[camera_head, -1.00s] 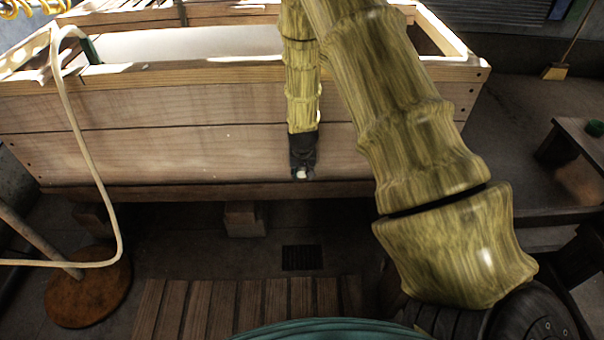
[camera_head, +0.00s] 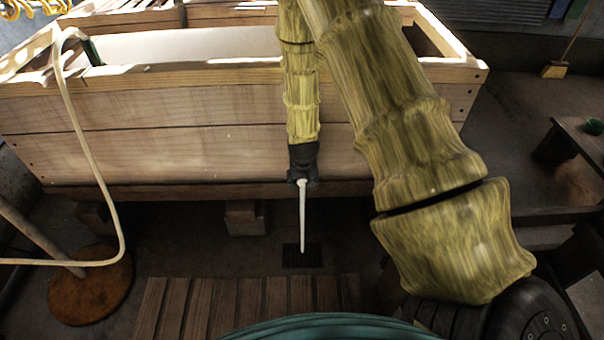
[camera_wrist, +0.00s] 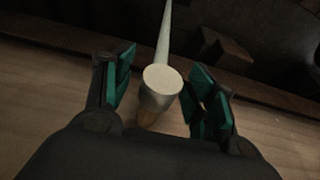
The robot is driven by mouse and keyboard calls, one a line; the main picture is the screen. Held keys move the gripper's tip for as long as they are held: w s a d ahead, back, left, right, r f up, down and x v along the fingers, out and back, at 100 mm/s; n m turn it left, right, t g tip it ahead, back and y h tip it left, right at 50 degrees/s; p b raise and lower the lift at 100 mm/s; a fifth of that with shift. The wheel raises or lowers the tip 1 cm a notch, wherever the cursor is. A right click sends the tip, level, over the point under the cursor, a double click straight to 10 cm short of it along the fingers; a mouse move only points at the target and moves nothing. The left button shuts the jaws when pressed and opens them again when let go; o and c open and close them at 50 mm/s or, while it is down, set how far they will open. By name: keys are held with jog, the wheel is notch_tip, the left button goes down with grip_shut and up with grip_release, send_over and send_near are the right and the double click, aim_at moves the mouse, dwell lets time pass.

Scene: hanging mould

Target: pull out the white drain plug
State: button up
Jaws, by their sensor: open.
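My gripper (camera_head: 302,182) is at the lower front wall of the wooden vat (camera_head: 200,108). In the wrist view my gripper (camera_wrist: 162,92) has its two green-padded fingers apart. The pale round end of the drain plug (camera_wrist: 162,79) is between them, with a gap visible on each side. A tan cylindrical part shows just below that end; I cannot tell whether the plug is still seated in the wall. A thin white stream (camera_head: 302,220) runs from the gripper area down to the dark floor grate (camera_head: 302,256). It also shows in the wrist view (camera_wrist: 165,35).
A pale hose (camera_head: 88,150) hangs over the vat's left side. A round brown base (camera_head: 90,300) stands at lower left. A slatted wooden platform (camera_head: 230,305) lies in front, and a low table (camera_head: 580,145) is at right.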

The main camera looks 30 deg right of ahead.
jog(key=shift+r, duration=0.55)
jog(key=v, duration=1.1)
jog(key=shift+s+f, duration=0.1)
dwell(0.7)
